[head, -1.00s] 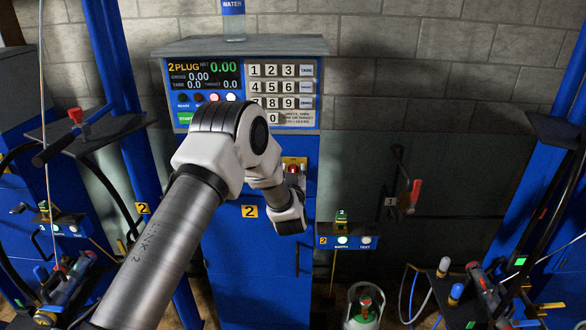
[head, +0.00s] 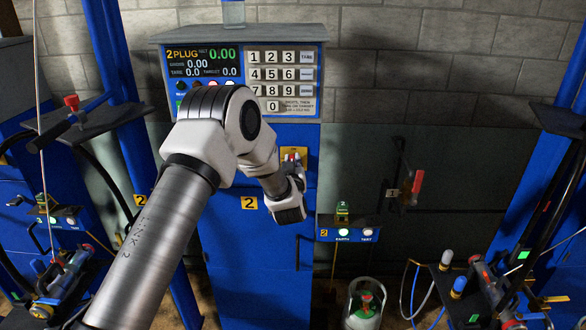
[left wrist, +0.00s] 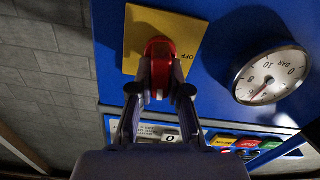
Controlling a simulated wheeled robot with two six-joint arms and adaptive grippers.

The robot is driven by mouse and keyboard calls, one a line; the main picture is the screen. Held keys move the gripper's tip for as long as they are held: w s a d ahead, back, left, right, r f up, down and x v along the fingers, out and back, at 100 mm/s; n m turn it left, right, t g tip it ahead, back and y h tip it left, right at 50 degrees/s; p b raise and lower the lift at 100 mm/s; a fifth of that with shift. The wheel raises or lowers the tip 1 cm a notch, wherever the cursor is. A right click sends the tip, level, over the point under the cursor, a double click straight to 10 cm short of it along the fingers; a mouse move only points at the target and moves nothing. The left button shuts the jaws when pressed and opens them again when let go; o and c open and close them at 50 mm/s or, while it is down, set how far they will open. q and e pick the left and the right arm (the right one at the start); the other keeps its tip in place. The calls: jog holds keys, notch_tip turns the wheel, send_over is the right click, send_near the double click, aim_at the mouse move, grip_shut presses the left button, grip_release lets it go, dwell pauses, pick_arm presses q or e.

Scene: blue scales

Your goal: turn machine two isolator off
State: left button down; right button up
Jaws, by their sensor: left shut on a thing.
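The machine two isolator is a red knob on a yellow plate (head: 305,155), on the blue machine front below the keypad. In the left wrist view the red knob (left wrist: 159,48) stands in front of the yellow plate (left wrist: 190,32), where the word OFF is readable. My left gripper (left wrist: 160,88) is shut on the knob, one finger on each side of it. In the head view my left gripper (head: 292,165) reaches the plate from below and partly hides the knob. My right gripper is not in view.
A pressure gauge (left wrist: 270,76) sits right of the isolator, with coloured buttons (left wrist: 240,142) near it. The display (head: 203,65) and keypad (head: 280,80) are above. A small panel marked 2 (head: 348,234) and a gas cylinder (head: 364,305) stand to the right.

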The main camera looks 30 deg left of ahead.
pick_arm(q)
jog(key=shift+s+a+f+n+b, duration=0.15)
jog(key=shift+f+n+b, duration=0.1)
jog(key=shift+n+b, duration=3.05)
jog(key=shift+s+a+f+n+b, duration=0.2)
jog(key=shift+n+b, duration=1.9)
jog(key=shift+b, duration=2.35)
jog(key=shift+w+a+f+n+b, duration=0.1)
jog(key=shift+f+n+b, duration=0.2)
jog(key=shift+n+b, duration=3)
jog(key=shift+m+b, duration=0.55)
jog(key=shift+m, duration=0.05)
jog(key=c, duration=1.1)
grip_release()
jog(key=v, duration=1.2)
